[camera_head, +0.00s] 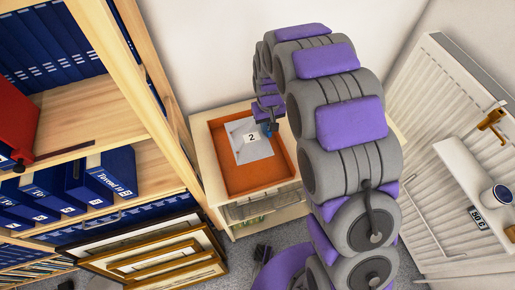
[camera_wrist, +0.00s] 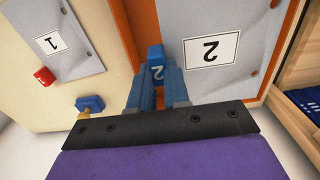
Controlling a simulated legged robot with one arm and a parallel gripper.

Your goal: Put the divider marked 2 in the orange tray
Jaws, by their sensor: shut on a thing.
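The divider marked 2 (camera_head: 262,150) is a pale grey plate with a white label 2. In the head view it lies flat within the outline of the orange tray (camera_head: 232,182); I cannot tell whether it touches the tray floor. In the wrist view the plate (camera_wrist: 190,18) has orange on both sides. My gripper (camera_head: 269,126) is above the tray's upper right part. In the wrist view my gripper (camera_wrist: 158,88) is shut on a blue tab (camera_wrist: 155,58) marked 2, at the plate's edge. The join between tab and plate is hidden.
A grey plate marked 1 (camera_wrist: 78,50) with a red knob (camera_wrist: 44,77) lies beside the tray. A small blue piece (camera_wrist: 90,103) is near it. A shelf with blue binders (camera_head: 105,178) stands left, framed prints (camera_head: 150,255) below, a white radiator (camera_head: 430,160) right.

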